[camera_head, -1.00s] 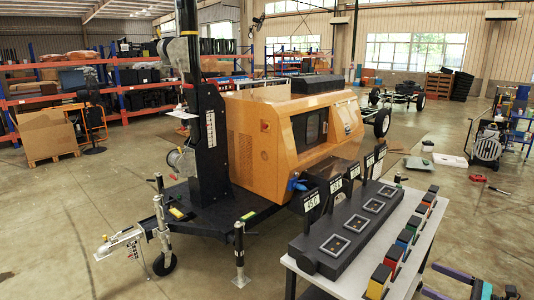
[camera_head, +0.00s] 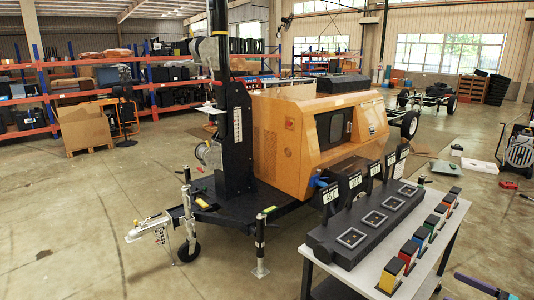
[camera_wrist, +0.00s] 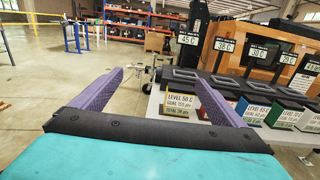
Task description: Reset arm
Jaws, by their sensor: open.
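My gripper (camera_wrist: 161,92) shows in the wrist view with its two purple fingers spread wide and nothing between them.
A white table (camera_head: 366,277) holds a black box (camera_head: 349,237) with square pads and a row of coloured blocks (camera_head: 394,272). Small temperature signs (camera_head: 331,197) stand behind it. Shelves (camera_head: 160,83) line the back.

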